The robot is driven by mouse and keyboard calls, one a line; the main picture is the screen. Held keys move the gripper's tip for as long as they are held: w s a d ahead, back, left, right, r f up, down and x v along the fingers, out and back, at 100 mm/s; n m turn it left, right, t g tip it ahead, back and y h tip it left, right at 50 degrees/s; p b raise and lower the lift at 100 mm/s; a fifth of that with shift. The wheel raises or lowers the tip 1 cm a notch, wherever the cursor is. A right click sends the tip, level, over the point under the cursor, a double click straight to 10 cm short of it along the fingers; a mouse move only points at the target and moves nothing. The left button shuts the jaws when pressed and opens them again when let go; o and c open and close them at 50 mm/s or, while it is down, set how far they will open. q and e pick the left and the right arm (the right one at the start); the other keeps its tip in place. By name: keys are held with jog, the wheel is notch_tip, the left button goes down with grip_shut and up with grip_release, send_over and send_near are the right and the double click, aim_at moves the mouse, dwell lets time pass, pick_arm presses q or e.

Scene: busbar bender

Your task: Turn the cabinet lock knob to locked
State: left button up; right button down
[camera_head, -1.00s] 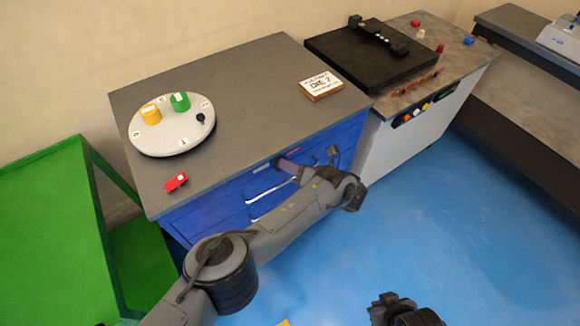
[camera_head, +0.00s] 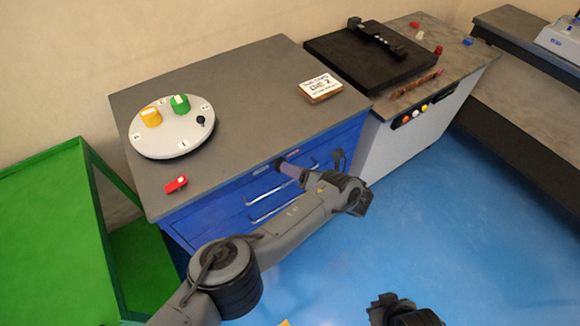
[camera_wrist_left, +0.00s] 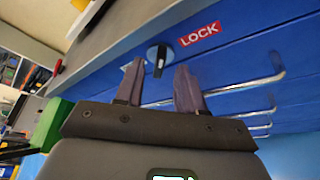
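The cabinet lock knob (camera_wrist_left: 157,58) is a blue-grey disc with a black lever on the blue cabinet front, under the worktop edge. Its lever stands nearly upright in the left wrist view, beside a red LOCK label (camera_wrist_left: 199,34). My left gripper (camera_wrist_left: 158,80) is open and empty. Its two purple-grey fingers point at the knob, which appears between and just beyond the fingertips; I see no contact. In the head view the left gripper (camera_head: 287,167) is at the cabinet's top front edge and hides part of it. My right gripper (camera_head: 392,306) is only partly visible at the bottom.
Drawer handles (camera_wrist_left: 240,87) jut out beside and below the knob. On the worktop (camera_head: 235,95) are a white dial plate (camera_head: 172,140), a red object (camera_head: 175,184) and a sign block (camera_head: 320,88). A green frame (camera_head: 60,220) stands left. The blue floor in front is open.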

pick_arm(q)
jog(key=v, duration=0.9)
jog(key=shift+b, duration=0.45)
